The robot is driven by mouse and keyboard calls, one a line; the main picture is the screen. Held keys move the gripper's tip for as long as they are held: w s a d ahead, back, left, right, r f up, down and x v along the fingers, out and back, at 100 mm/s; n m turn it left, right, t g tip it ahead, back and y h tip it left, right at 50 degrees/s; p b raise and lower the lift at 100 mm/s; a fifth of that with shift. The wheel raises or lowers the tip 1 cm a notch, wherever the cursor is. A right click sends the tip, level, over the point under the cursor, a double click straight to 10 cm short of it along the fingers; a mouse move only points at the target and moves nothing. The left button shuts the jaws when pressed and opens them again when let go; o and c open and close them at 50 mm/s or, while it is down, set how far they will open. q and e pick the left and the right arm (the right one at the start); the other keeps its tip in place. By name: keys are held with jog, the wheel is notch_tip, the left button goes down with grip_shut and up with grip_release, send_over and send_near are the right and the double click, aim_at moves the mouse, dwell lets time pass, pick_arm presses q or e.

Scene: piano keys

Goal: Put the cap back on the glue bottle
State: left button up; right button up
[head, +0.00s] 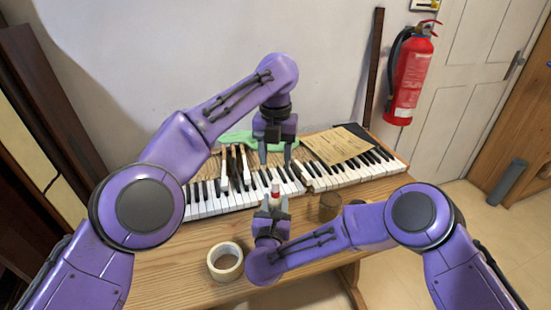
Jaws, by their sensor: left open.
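The glue bottle (275,196) is small and pale with a red top, and stands upright in front of the piano keys. The red part (275,187) looks like the cap sitting on the bottle, but it is too small to tell how it is seated. My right gripper (274,203) is around the bottle from the near side, with a finger on each side, and hides its lower part. My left gripper (276,156) points down above the keys, behind and above the bottle. Its fingers are apart with nothing between them.
The keyboard (350,174) runs across the wooden table, with loose keys (234,165) at its left part. A brown glass jar (329,206) stands right of the bottle. A tape roll (225,272) lies at the front. Paper (337,145) and green cloth (238,138) lie behind.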

jog(key=o, duration=0.5)
jog(key=shift+s, duration=0.1)
pick_arm(q)
notch_tip(320, 180, down, 2)
jog(key=shift+f+b, duration=0.25)
jog(key=shift+b, duration=1)
pick_arm(e)
jog(key=s+a, duration=0.1)
jog(key=s, duration=0.9)
jog(key=shift+s+a, duration=0.15)
